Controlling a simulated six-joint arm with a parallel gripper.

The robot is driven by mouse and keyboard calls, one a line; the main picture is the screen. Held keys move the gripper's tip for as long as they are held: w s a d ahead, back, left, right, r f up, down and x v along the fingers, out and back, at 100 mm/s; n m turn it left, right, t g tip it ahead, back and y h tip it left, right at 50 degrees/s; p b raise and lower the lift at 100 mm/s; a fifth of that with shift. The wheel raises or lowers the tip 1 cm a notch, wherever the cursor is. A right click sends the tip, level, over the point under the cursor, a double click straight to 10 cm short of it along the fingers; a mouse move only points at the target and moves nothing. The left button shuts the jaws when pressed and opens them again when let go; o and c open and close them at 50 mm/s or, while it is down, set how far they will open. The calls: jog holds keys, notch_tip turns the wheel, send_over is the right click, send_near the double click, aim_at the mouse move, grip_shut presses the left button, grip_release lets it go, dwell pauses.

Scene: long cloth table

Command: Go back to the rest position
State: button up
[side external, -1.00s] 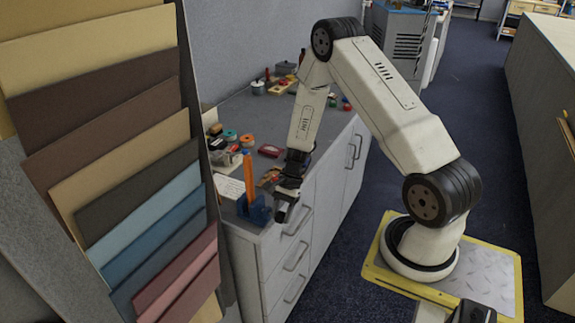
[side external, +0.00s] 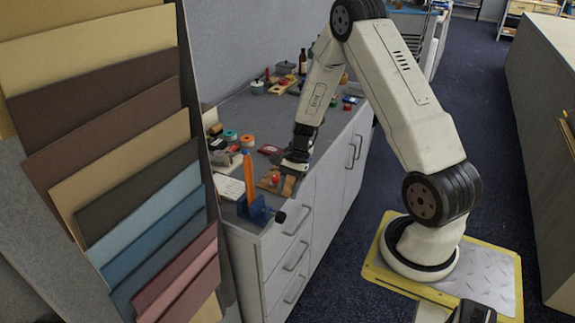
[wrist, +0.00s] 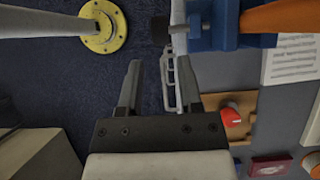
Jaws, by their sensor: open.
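My gripper (side external: 290,180) is above the near front edge of the grey-topped cabinet, behind the blue clamp in the side view. In the wrist view its two fingers (wrist: 158,75) are spread apart with nothing held between them. The blue clamp (side external: 256,211) with an upright orange post (side external: 249,178) sits at the near corner of the top. The clamp also shows at the top of the wrist view (wrist: 212,25), apart from the fingers.
A wooden board (wrist: 238,118) with a red knob lies close beside my gripper. A white printed sheet (side external: 229,187) lies near the clamp. Drawer handles (side external: 294,257) stick out at the cabinet front. Sample panels (side external: 115,150) stand at left. The floor between cabinet and base is clear.

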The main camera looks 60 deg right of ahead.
jog(key=shift+d+r, duration=0.2)
jog(key=shift+r, duration=0.05)
jog(key=shift+a, duration=0.1)
jog(key=s+a+r+n+t+h, duration=0.1)
jog(key=s+a+r+n+h, duration=0.2)
jog(key=a+r+n, duration=0.3)
jog(key=s+a+r+n+t+h, duration=0.1)
jog(key=s+a+r+n+h, duration=0.2)
jog(key=n, duration=0.9)
jog(key=a+r, duration=0.3)
jog(key=a, duration=0.2)
jog(key=shift+s+a+t, duration=0.25)
jog(key=shift+a+t, duration=0.05)
jog(key=shift+a, duration=0.1)
